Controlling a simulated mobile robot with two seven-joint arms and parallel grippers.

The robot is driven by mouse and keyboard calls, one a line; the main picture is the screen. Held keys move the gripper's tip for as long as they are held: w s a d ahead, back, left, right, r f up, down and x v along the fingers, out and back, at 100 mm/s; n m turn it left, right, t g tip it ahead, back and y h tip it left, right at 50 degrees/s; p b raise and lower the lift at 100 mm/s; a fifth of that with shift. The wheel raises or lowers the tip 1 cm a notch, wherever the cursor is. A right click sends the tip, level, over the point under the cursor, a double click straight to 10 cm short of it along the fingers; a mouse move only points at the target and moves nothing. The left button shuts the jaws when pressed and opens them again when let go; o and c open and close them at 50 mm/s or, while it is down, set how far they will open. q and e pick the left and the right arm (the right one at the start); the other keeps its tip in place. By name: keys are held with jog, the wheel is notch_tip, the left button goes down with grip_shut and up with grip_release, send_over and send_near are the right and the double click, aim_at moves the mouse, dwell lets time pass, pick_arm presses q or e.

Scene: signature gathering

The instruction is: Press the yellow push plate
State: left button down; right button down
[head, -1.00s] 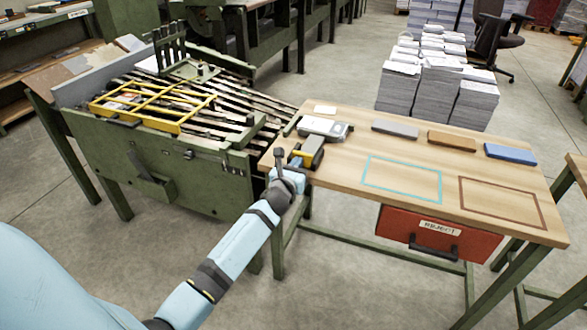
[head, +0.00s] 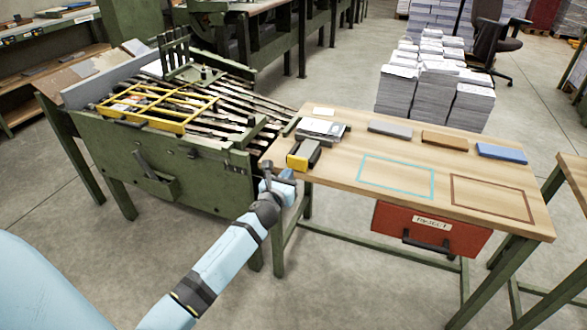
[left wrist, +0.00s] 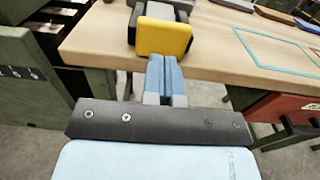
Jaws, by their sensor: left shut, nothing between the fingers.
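The yellow push plate (head: 298,163) is on the near end of a dark grey device at the left front corner of the wooden table (head: 350,175). In the left wrist view the yellow plate (left wrist: 164,38) faces me, just beyond my fingertips. My left gripper (head: 280,172) is shut and empty, in front of the table's left edge and close to the plate. In the left wrist view its blue fingers (left wrist: 164,72) are together and point at the plate's lower edge. I cannot tell whether they touch it. My right gripper is not in view.
Grey (head: 390,129), brown (head: 445,140) and blue (head: 502,153) blocks lie along the table's back. Cyan and brown outlines mark the tabletop. A red drawer (head: 430,229) hangs below. A green machine (head: 160,160) with a yellow grid guard stands left of the table.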

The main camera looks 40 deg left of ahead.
pick_arm(q)
jog(key=v, duration=0.7)
jog(key=shift+s+a+f+p, duration=0.1)
jog(key=shift+p, duration=0.2)
dwell(0.7)
